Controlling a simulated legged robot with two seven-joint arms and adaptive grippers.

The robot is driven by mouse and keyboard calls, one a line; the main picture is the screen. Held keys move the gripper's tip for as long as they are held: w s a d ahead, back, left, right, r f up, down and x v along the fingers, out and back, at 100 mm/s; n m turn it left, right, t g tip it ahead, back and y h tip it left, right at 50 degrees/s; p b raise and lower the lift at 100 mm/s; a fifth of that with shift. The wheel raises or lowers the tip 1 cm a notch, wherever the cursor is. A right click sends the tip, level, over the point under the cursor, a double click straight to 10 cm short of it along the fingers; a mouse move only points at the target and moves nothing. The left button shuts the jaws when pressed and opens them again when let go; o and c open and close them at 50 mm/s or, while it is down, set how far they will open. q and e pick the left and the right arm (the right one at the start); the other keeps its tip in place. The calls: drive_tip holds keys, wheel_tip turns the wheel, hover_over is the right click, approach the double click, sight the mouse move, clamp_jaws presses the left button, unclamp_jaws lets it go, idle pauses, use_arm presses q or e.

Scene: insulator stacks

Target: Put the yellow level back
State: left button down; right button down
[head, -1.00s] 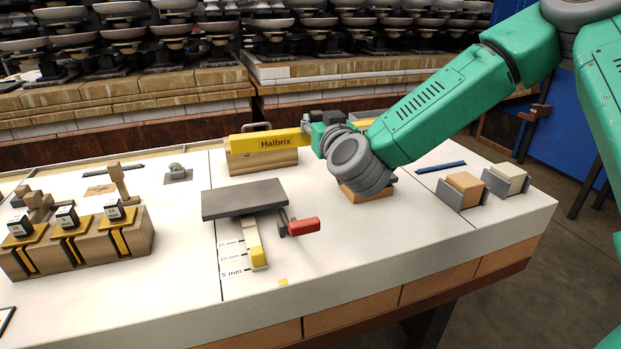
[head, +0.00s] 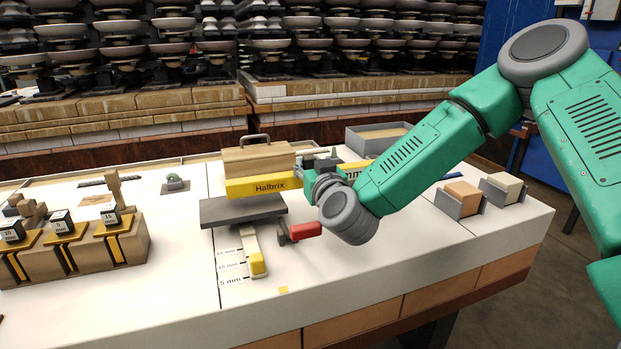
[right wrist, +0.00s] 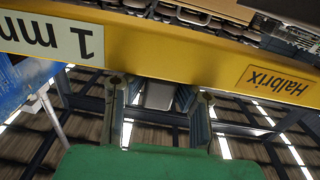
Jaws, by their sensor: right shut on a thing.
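The yellow level (head: 262,188) is a long bar marked "Halbrix". My right gripper (head: 322,166) is shut on it near its middle. The level is held roughly horizontal, in front of a wooden block with a handle (head: 258,160) and just above or at the back of a dark grey plate (head: 240,211). I cannot tell whether it touches either. My left gripper is not in view.
A red-handled clamp (head: 305,230) and a yellow-tipped stepped gauge (head: 255,255) are near the plate. A grey tray (head: 372,137) is behind my arm. Two small blocks in holders (head: 462,198) stand right.

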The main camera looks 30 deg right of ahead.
drive_tip(key=shift+a+f, duration=0.2)
drive_tip(key=shift+f, duration=0.4)
drive_tip(key=shift+d+f, duration=0.2)
drive_tip(key=shift+d, duration=0.25)
drive_tip(key=c, duration=1.8)
unclamp_jaws()
drive_tip(key=shift+d+f, duration=0.15)
drive_tip(key=shift+f, duration=0.05)
drive_tip(key=o, duration=0.4)
drive_tip(key=shift+o, duration=0.2)
drive_tip(key=shift+a+r, duration=0.15)
drive_tip(key=shift+a, duration=0.25)
